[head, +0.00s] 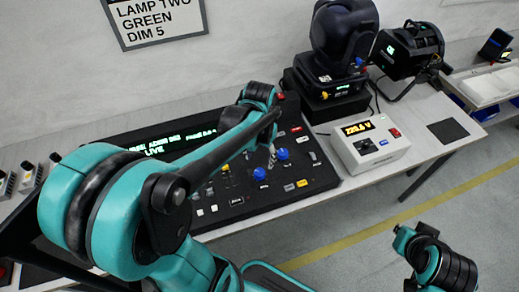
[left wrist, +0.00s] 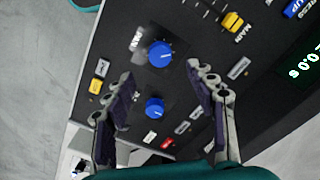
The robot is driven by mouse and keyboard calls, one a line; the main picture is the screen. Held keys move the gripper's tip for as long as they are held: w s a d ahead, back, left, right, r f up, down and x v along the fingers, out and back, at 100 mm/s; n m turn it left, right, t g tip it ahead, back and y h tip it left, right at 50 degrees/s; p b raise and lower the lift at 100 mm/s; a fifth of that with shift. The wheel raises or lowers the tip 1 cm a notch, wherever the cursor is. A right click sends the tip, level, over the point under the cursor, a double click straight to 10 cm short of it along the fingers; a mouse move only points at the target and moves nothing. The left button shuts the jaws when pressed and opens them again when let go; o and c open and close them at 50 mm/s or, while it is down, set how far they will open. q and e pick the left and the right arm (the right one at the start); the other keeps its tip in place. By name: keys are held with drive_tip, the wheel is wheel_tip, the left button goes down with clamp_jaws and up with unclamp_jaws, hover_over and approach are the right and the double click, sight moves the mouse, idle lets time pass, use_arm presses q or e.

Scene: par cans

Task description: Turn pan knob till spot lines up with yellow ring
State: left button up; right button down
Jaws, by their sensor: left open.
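Two blue knobs stand on the black lighting console (head: 318,180). In the head view one knob (head: 283,154) is just right of my left gripper (head: 271,157), and the other knob (head: 259,174) is just below it. The left wrist view shows an upper knob (left wrist: 160,54) and a lower knob (left wrist: 155,106). My left gripper (left wrist: 168,112) is open there, with the lower knob between its fingers in the picture. Contact cannot be told. The light spot and yellow ring are not in view. My right gripper is not seen.
A moving-head lamp (head: 345,40) stands on a black base behind the console. A white box with an amber display (head: 370,145) is to the right, with another black lamp (head: 410,50) behind it.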

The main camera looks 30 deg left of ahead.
use_arm(q)
drive_tip(key=shift+r, duration=2.05)
drive_tip(key=s+d+r+t, duration=0.1)
drive_tip(key=s+d+t, duration=0.4)
drive_tip(key=d+t, duration=0.2)
drive_tip(key=shift+r, duration=0.25)
drive_tip(key=shift+s, duration=0.1)
